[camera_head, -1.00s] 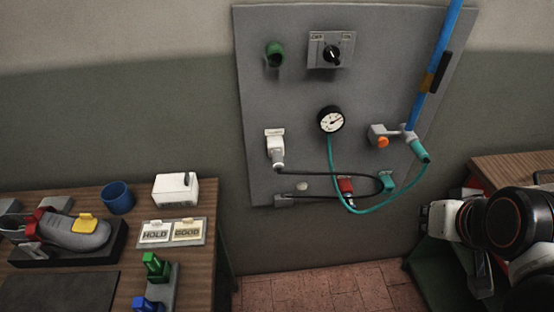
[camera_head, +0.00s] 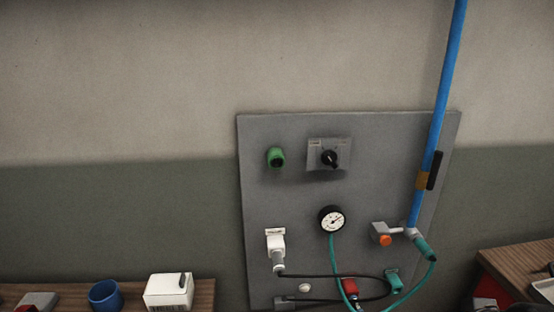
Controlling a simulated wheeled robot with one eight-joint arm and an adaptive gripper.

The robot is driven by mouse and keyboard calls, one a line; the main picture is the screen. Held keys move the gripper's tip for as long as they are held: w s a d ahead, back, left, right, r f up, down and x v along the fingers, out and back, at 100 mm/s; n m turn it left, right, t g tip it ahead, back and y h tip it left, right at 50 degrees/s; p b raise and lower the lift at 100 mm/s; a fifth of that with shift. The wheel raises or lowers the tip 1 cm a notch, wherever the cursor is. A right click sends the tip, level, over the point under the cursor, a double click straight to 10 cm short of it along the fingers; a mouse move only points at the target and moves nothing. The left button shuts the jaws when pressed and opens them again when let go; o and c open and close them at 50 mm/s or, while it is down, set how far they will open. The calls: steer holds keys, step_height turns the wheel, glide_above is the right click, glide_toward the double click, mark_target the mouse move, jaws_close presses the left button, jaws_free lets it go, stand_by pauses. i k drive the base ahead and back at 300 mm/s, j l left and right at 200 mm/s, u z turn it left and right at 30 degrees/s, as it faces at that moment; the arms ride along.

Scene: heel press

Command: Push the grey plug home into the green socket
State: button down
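A green round fitting (camera_head: 276,157) sticks out at the upper left of the grey wall panel; it may be a lamp or a socket. A teal-green fitting (camera_head: 392,281) sits low on the panel at right. A white outlet (camera_head: 275,237) holds a pale grey plug (camera_head: 279,259) with a black cable; I cannot tell how deep it sits. A small grey block (camera_head: 283,302) lies at the panel's lower left by the cable. Which of these is the task's plug is unclear. My gripper is not in view.
The grey panel (camera_head: 374,190) also carries a rotary switch (camera_head: 330,158), a gauge (camera_head: 331,219), a red fitting (camera_head: 350,288) and an orange knob (camera_head: 385,240). A blue pipe (camera_head: 446,95) runs up at right. Benches stand at both sides, with a blue cup (camera_head: 104,295) at left.

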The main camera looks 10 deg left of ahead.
mark_target(279, 267)
steer(key=k+j+z, duration=1.05)
steer(key=k+j, duration=0.05)
steer(key=k, duration=0.1)
